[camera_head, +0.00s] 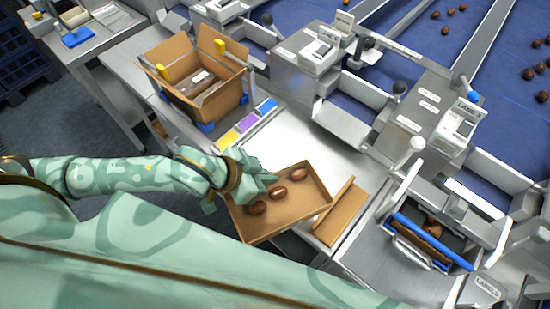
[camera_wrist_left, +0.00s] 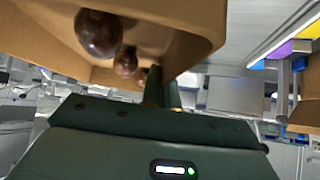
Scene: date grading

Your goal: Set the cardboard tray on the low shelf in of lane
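The open cardboard tray (camera_head: 284,213) holds three brown dates (camera_head: 278,192) and sits at the front edge of the steel worktop in the head view, tilted in the picture. My left gripper (camera_head: 254,183) is at the tray's left wall, with its fingers over the rim and apparently closed on it. In the left wrist view the tray (camera_wrist_left: 195,42) fills the top with dates (camera_wrist_left: 98,33) inside, and the finger meets its wall. Whether the tray touches the worktop is unclear. I cannot pick out the low shelf for certain. My right gripper is not in view.
A brown cardboard piece (camera_head: 340,212) lies right beside the tray. An open carton (camera_head: 205,92) stands at the back left, near coloured strips (camera_head: 247,122). A dark bin with a blue bar (camera_head: 420,240) is at right.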

